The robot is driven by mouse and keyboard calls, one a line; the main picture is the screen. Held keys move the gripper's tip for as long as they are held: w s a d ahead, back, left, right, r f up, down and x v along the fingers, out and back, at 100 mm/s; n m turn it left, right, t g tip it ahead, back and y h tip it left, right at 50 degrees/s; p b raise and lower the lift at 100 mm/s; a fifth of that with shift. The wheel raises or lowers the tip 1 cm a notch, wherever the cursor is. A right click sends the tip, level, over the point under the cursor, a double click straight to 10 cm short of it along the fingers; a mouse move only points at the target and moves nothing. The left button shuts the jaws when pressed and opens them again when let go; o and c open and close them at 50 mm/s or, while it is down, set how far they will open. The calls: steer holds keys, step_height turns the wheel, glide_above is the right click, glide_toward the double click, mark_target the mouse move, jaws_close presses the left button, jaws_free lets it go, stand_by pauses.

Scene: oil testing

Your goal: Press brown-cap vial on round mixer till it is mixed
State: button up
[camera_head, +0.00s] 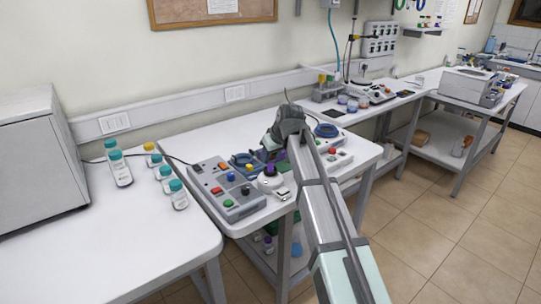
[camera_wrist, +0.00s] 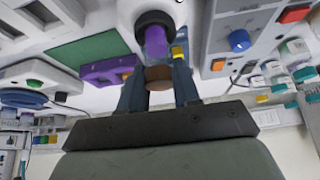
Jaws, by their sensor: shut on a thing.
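The brown-cap vial's cap (camera_wrist: 158,76) shows between the two fingers of my gripper (camera_wrist: 159,88) in the wrist view. My gripper is shut on it. The round mixer is a white body with a black ring and a purple top (camera_wrist: 155,40), just beyond the vial. The vial's lower part is mostly hidden, and I cannot tell whether it touches the purple top. In the head view the mixer (camera_head: 270,183) stands near the front edge of the middle table, with its purple top below my gripper. The vial cannot be made out there.
A grey control box (camera_head: 228,190) with coloured buttons stands left of the mixer. A blue round device (camera_head: 245,161) sits behind it, and another (camera_head: 326,130) to the right. Several teal-capped bottles (camera_head: 120,168) stand on the left table. A green mat (camera_wrist: 90,50) lies beside the mixer.

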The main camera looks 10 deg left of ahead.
steer(key=shift+r, duration=3.5)
steer(key=shift+d, duration=0.1)
